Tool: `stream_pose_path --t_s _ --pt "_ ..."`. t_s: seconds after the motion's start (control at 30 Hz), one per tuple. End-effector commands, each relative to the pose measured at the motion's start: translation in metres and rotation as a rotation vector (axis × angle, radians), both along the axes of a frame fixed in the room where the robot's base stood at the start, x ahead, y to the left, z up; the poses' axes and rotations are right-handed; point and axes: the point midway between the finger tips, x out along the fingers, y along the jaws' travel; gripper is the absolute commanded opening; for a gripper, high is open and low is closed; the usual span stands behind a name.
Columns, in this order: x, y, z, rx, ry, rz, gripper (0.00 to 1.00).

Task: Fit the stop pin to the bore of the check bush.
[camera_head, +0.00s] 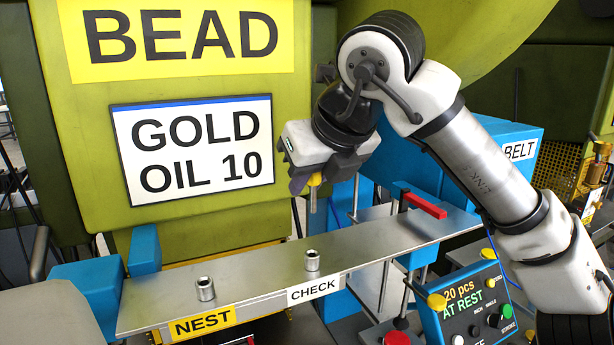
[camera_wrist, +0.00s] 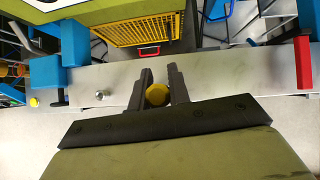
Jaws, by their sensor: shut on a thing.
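The stop pin (camera_head: 313,201) has a yellow knob and a thin metal shank. My gripper (camera_head: 309,183) is shut on the knob, and the shank points down. In the wrist view the knob (camera_wrist: 157,95) sits between the two dark fingers (camera_wrist: 159,73); the shank is hidden there. The check bush (camera_head: 312,261) is a short metal cylinder upright on the plate behind the CHECK label. In the head view the pin hangs above it, clear of it.
A second bush (camera_head: 205,289) stands at the NEST label, left of the check bush. Both stand on a long metal plate (camera_head: 255,273). A red handle (camera_head: 425,206) rises at the plate's right. A control box (camera_head: 470,305) stands in front. The press body is behind.

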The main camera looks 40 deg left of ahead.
Motion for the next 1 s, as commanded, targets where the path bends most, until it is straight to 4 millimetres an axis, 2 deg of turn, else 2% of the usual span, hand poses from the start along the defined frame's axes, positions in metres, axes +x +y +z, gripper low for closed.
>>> stream_pose_path --t_s 0.27,0.8,1.0 --pt "0.001 0.000 -0.001 0.006 -0.004 -0.007 0.00" --pt "0.000 0.000 -0.049 0.005 -0.004 -0.005 0.00" --pt "0.000 0.001 -0.058 0.005 -0.004 -0.004 0.00"
